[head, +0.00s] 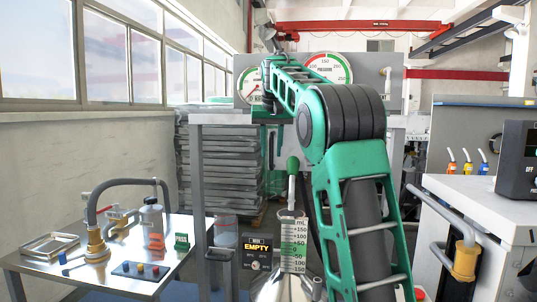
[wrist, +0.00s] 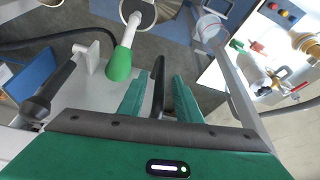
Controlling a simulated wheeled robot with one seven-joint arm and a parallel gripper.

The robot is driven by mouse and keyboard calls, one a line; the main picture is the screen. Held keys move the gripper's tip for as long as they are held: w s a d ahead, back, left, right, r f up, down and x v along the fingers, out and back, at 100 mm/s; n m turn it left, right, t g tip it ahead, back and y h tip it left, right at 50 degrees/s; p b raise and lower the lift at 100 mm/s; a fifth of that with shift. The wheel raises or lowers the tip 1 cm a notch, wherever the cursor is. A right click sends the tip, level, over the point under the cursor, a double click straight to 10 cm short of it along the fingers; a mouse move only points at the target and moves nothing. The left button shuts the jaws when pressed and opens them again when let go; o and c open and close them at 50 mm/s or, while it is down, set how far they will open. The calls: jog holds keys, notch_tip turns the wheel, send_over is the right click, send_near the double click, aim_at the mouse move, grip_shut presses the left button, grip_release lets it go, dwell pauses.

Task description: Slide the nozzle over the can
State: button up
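The can (head: 293,245) is a clear container with a printed mL scale, standing low in the middle of the head view. A nozzle with a green grip (head: 293,166) and a pale tube leans down to the can's mouth. In the wrist view the green grip (wrist: 120,64) is left of my fingers, and its tube ends at the round can mouth (wrist: 138,12). I cannot tell whether the tube is inside or above it. My gripper (wrist: 160,95) is open. A black bar (wrist: 158,86) shows between the fingers, with gaps on both sides. In the head view my arm largely hides the gripper.
A display reading EMPTY (head: 258,250) is left of the can. A white cabinet (head: 480,205) stands at the right.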

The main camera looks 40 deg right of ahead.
jog(key=v, duration=0.9)
jog(key=shift+r, duration=0.35)
jog(key=shift+a, duration=0.1)
jog(key=s+a+f+g+y, duration=0.1)
jog(key=s+a+f, duration=0.2)
jog(key=s+f, duration=1)
jog(key=s+a+f+g, duration=0.1)
jog(key=s+a+f, duration=0.2)
jog(key=s+f, duration=1.1)
jog(key=s+a+f+g+y, duration=0.1)
jog(key=s+a+f, duration=0.3)
jog(key=s+f, duration=0.9)
jog(key=shift+s+f+g+y, duration=0.3)
jog(key=shift+s+f+g, duration=0.05)
jog(key=shift+f+g, duration=0.05)
jog(key=shift+w+f, duration=0.2)
jog(key=shift+w, duration=0.4)
